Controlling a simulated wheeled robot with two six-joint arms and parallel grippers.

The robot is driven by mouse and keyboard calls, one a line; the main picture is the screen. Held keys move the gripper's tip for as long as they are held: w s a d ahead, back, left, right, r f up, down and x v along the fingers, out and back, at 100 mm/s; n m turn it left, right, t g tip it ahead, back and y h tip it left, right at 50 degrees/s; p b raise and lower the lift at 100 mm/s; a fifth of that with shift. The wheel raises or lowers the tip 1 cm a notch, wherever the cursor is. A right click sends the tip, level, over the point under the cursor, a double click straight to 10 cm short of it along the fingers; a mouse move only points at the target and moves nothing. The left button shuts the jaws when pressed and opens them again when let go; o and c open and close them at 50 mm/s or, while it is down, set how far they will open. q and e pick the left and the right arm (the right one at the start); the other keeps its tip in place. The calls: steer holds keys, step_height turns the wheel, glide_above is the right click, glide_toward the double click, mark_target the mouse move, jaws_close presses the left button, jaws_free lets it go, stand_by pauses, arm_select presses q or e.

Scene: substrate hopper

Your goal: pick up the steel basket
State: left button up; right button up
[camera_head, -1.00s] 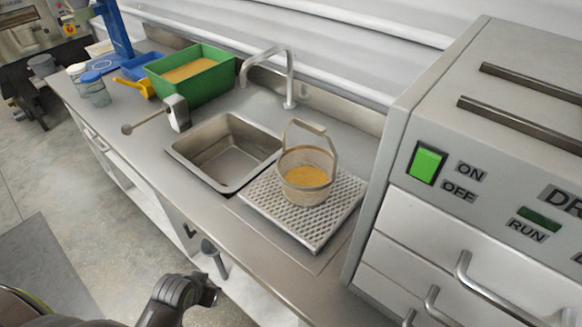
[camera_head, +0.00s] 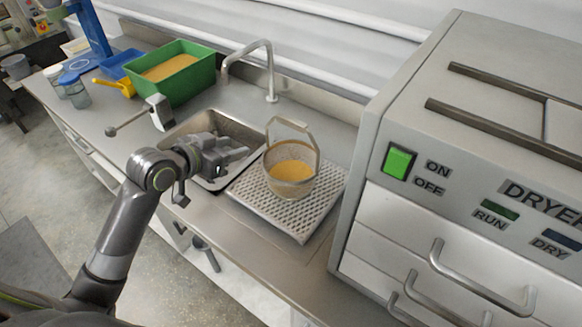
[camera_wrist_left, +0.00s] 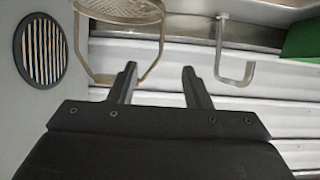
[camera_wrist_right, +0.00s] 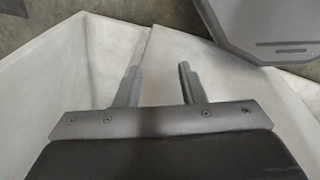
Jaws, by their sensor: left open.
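The steel basket (camera_head: 291,190) stands upright on a perforated drain tray (camera_head: 315,218), with its angular handle raised and orange-yellow grain inside. My left gripper (camera_head: 240,158) is over the sink, left of the basket and apart from it. In the left wrist view the basket (camera_wrist_left: 125,12) shows at the top left, its handle hanging down in the picture toward the fingers. The left fingers (camera_wrist_left: 159,70) are spread with nothing between them. My right gripper (camera_wrist_right: 160,72) shows only in its own wrist view, with its fingers apart and empty, facing pale panels and the floor.
The sink (camera_head: 205,182) lies left of the drain tray, with a tap (camera_head: 270,75) behind. The dryer (camera_head: 450,110) stands close on the right. A green tub (camera_head: 185,90) of grain, a yellow scoop (camera_head: 115,86) and jars (camera_head: 75,92) stand farther left.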

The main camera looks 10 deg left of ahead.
mark_target(268, 137)
arm_select(q)
steer(key=p+x, duration=0.1)
steer(key=x, duration=0.8)
steer(key=shift+w+d+p, duration=0.2)
steer(key=shift+w+p, duration=0.1)
steer(key=shift+p, duration=0.1)
steer(key=shift+w+d+f, duration=0.25)
steer(key=shift+w+f, duration=0.15)
steer(key=shift+w, duration=0.15)
steer(key=shift+w+d+f+p, duration=0.1)
steer(key=shift+w+d+p, duration=0.15)
steer(key=shift+w+p, duration=0.3)
steer(key=p+x, duration=0.1)
steer(key=x, duration=0.2)
steer(key=shift+w+d+f, duration=0.2)
steer(key=shift+w+f, duration=0.1)
steer(key=shift+w, duration=0.15)
jaws_close()
